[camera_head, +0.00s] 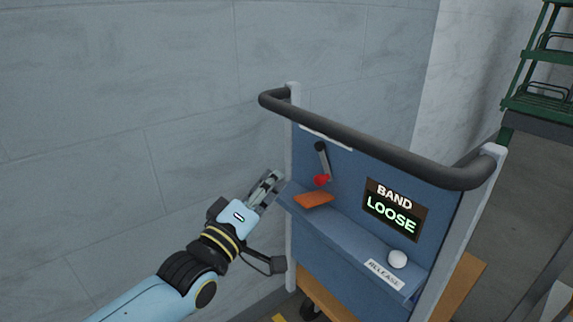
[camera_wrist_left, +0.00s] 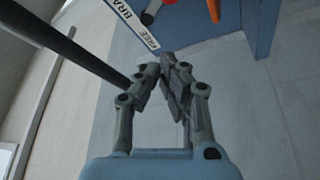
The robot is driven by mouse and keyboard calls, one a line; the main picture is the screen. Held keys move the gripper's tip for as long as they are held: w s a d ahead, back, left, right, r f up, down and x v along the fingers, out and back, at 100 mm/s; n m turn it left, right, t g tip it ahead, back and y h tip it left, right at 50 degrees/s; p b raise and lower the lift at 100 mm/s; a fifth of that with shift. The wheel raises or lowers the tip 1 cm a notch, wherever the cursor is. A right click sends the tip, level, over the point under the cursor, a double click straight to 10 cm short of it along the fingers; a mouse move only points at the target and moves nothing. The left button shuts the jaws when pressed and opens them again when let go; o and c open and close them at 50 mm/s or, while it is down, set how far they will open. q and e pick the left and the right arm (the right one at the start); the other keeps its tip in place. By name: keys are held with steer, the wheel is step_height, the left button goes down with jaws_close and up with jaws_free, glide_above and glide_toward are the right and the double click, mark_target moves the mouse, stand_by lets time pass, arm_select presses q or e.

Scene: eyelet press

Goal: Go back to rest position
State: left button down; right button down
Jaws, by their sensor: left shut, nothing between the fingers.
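My left gripper (camera_head: 270,184) is shut and empty beside the left edge of the blue press panel (camera_head: 340,240). In the left wrist view its fingertips (camera_wrist_left: 163,75) meet, with the grey wall behind them. I cannot tell whether it touches the panel edge. My right gripper is not in view.
A dark handrail (camera_head: 370,139) runs around the cart's top. A sign (camera_head: 393,207) reads "BAND LOOSE". A white knob (camera_head: 397,259) sits above a "RELEASE" label (camera_head: 384,274). A green step ladder (camera_head: 540,80) stands at the back right. A grey wall (camera_head: 130,100) is behind my arm.

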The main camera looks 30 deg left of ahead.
arm_select(q)
steer(key=s+a+f+m+g, duration=0.1)
steer(key=s+f+g, duration=0.3)
steer(key=f, duration=0.6)
steer(key=s+f+m+g, duration=0.1)
steer(key=s+f+g, duration=0.1)
steer(key=s+f, duration=0.6)
steer(key=s+a+f+m+g, duration=0.1)
steer(key=s+f+g, duration=0.25)
steer(key=f, duration=0.95)
steer(key=s+f+m+g, duration=0.3)
steer(key=s+f, duration=0.2)
steer(key=s, duration=0.6)
steer(key=s+f+m+g, duration=0.3)
steer(key=s+f, duration=0.3)
steer(key=s, duration=0.5)
steer(key=s+a+f+m+g+y, duration=0.1)
steer(key=s+f+m+g, duration=0.2)
steer(key=s+f, duration=0.3)
steer(key=s+g, duration=0.1)
steer(key=s, duration=0.4)
steer(key=shift+s+a+g, duration=0.1)
steer(key=shift+g, duration=0.15)
